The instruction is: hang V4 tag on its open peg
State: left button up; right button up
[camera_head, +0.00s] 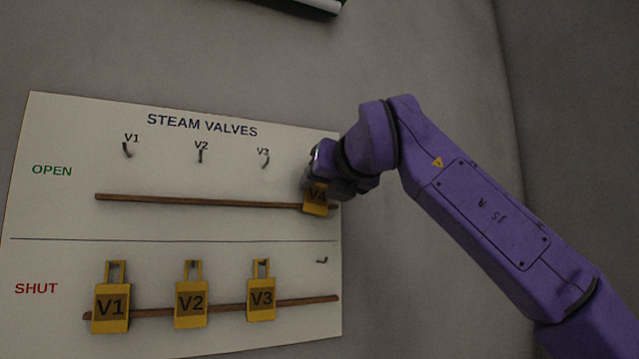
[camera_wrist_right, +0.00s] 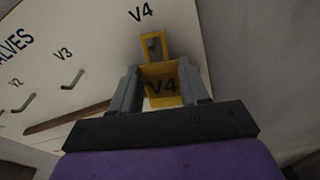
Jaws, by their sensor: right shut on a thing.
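The yellow V4 tag (camera_head: 316,199) is at the right end of the OPEN row in the head view. My right gripper (camera_head: 318,185) is shut on it, and the arm covers its upper part there. In the right wrist view the V4 tag (camera_wrist_right: 161,86) sits between the two grey fingers of the right gripper (camera_wrist_right: 162,92), its slotted top pointing up at the printed V4 label (camera_wrist_right: 141,13). The V4 open peg is not visible; I cannot tell whether the slot is around it. My left gripper is not in view.
The white STEAM VALVES board (camera_head: 60,215) has empty open pegs V1 (camera_head: 127,150), V2 (camera_head: 200,156) and V3 (camera_head: 266,161). Tags V1 (camera_head: 111,307), V2 (camera_head: 191,302) and V3 (camera_head: 262,298) hang in the SHUT row. The fourth shut peg (camera_head: 322,260) is bare. Wooden rails (camera_head: 190,201) cross both rows.

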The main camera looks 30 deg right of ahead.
jog(key=o, duration=1.1)
jog(key=shift+s, duration=0.1)
jog(key=shift+s+b, duration=0.4)
jog(key=s+b, duration=0.1)
jog(key=s, duration=0.2)
jog(key=s+r+b, duration=0.1)
jog(key=s, duration=0.2)
jog(key=s+b, duration=0.1)
jog(key=s, duration=0.2)
jog(key=shift+s+a+r, duration=0.2)
jog(key=shift+s+a, duration=0.05)
jog(key=shift+a, duration=0.05)
jog(key=shift+w, duration=0.1)
